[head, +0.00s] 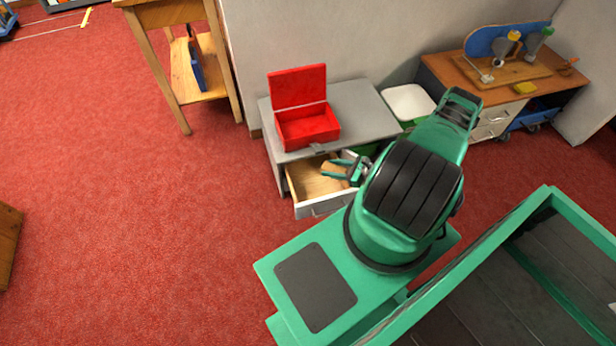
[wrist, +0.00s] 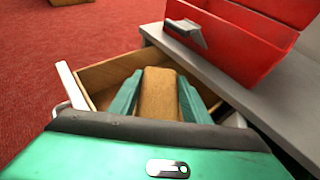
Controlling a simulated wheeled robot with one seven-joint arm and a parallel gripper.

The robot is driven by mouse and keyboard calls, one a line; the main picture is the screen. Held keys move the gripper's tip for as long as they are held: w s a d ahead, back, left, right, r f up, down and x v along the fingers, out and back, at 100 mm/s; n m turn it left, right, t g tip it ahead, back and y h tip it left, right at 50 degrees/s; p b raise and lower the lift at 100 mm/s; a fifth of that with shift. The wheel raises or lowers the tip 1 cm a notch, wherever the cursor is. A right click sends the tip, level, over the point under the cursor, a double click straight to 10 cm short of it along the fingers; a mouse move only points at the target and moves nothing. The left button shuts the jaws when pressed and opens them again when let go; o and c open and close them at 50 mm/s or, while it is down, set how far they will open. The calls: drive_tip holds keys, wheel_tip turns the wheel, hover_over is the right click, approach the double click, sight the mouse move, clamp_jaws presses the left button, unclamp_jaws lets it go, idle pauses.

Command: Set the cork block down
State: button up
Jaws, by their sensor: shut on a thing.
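My gripper (head: 345,171) is shut on the cork block (wrist: 159,95), a tan block held between its two green fingers (wrist: 160,94) in the wrist view. In the head view the fingers are over the open drawer (head: 327,207) of the grey cabinet. The drawer has a pale wooden inside and a white front; it also shows in the wrist view (wrist: 98,77), below and around the fingers. I cannot tell whether the block touches the drawer floor. My arm hides the right part of the drawer in the head view.
An open red box (head: 308,127) stands on the grey cabinet top (head: 362,108), behind the drawer; its near edge is close to my gripper in the wrist view. A white bin (head: 408,102) stands right of the cabinet. A wooden bench (head: 440,70) is farther right.

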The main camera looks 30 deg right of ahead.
drive_tip(key=shift+w+d+f+h, duration=0.15)
drive_tip(key=shift+f+h, duration=0.15)
drive_tip(key=shift+f, duration=0.1)
drive_tip(key=x, duration=1.2)
drive_tip(key=shift+f, duration=0.3)
drive_tip(key=shift+w+a+f, duration=0.25)
drive_tip(key=shift+w+f, duration=0.3)
drive_tip(key=shift+w+a+f, duration=0.3)
drive_tip(key=shift+w+f, duration=0.25)
drive_tip(key=o, duration=1)
drive_tip(key=shift+o, duration=0.2)
